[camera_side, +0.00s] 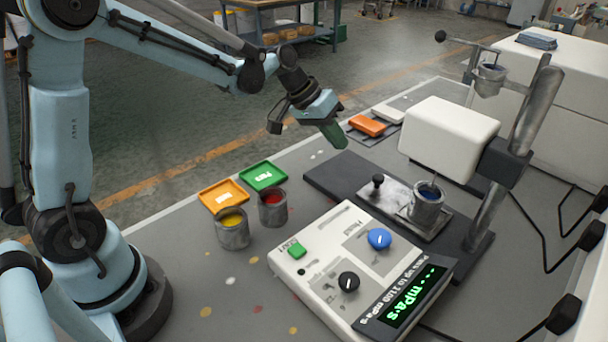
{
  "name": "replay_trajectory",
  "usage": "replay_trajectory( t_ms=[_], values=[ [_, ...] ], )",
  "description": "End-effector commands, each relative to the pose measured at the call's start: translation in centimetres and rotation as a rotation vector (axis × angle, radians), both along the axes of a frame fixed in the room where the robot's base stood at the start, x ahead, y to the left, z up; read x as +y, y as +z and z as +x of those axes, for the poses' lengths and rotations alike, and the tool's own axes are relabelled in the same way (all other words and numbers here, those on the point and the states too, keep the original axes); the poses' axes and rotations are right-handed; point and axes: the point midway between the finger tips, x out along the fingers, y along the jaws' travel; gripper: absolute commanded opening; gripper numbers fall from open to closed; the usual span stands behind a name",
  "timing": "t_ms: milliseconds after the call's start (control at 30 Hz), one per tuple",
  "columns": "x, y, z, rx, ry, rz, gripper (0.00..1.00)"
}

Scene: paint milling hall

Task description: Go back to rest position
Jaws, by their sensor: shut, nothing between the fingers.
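My gripper (332,133) is at the end of my light blue arm, in the upper middle of the side view. Its green fingers are shut with nothing between them. They point down and to the right, above the table and apart from everything on it. The orange block and the dark base of the instrument lie near it in the picture.
A white instrument (362,262) with knobs and a green display stands at the front. Behind it are a metal cup (427,207) and a white measuring head (449,138). Yellow (233,230) and red (272,208) paint cups stand left. An orange block (367,126) lies behind.

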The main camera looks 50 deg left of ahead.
Motion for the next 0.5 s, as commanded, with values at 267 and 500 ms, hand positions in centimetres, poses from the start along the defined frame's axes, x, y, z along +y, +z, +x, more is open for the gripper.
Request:
replay_trajectory(
  t_ms=[267,500],
  values=[
    [1.4,3.0,-1.5,0.0,0.002,0.001,0.0],
    [1.5,4.1,-2.7,-0.003,0.005,0.018,0.0]
  ],
)
